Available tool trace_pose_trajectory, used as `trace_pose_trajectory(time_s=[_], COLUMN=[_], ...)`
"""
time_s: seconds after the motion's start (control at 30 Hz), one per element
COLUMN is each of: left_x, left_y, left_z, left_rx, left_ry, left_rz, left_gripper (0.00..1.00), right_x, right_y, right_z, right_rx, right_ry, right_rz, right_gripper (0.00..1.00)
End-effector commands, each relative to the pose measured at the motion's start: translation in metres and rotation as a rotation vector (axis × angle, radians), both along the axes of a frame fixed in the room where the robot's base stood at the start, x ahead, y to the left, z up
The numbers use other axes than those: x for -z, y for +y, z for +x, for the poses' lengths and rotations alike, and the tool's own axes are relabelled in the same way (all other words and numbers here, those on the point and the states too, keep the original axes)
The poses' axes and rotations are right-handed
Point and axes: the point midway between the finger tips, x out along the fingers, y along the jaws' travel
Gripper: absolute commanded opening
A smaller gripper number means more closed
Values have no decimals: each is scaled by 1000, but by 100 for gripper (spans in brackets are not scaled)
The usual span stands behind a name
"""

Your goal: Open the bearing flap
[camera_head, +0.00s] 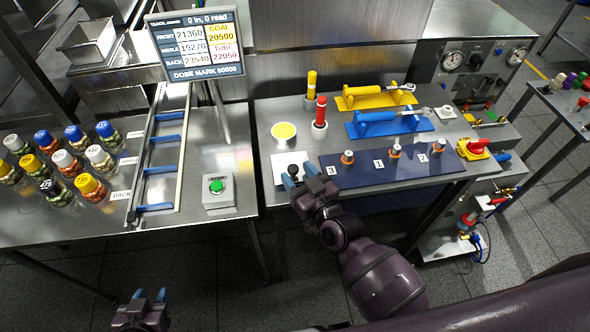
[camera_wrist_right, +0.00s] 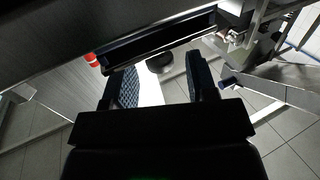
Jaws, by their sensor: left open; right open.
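I cannot tell for sure which part is the bearing flap. A white square plate (camera_head: 281,161) with a dark round knob (camera_head: 293,169) lies at the left front of the middle bench. My right gripper (camera_head: 294,182) is open at the plate's front edge, its blue fingertips close to the knob. In the right wrist view the open fingers (camera_wrist_right: 163,90) frame part of the white plate (camera_wrist_right: 150,91), with the dark knob (camera_wrist_right: 160,63) beyond them. Contact cannot be made out. My left gripper (camera_head: 150,296) is open and empty at the bottom left, away from the benches.
A dark blue panel (camera_head: 400,177) with numbered tags and several small orange-and-metal parts lies right of the plate. A yellow disc (camera_head: 284,131) and a red cylinder (camera_head: 320,113) stand behind. The left bench carries jars, a rail (camera_head: 160,150) and a green button box (camera_head: 218,191).

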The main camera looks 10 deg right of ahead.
Motion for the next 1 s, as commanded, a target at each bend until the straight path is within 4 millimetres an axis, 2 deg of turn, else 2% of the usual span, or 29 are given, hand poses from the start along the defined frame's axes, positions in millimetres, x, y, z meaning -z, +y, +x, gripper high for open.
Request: trace_pose_trajectory(time_s=[0.2, 0.5, 0.83, 1.0], left_x=[1, 2, 4, 3], left_y=[1, 2, 2, 2], left_z=[0, -3, -6, -5], left_rx=[2, -1, -3, -2], left_ry=[2, 7, 13, 11], left_rz=[3, 3, 3, 2], left_gripper=[43, 43, 43, 43], right_x=[1, 0, 0, 0], right_y=[5, 6, 5, 5], right_z=[13, 14, 14, 14], right_rx=[1, 0, 0, 1], right_ry=[2, 1, 1, 1], right_rz=[1, 1, 1, 1], right_gripper=[52, 52, 2, 0])
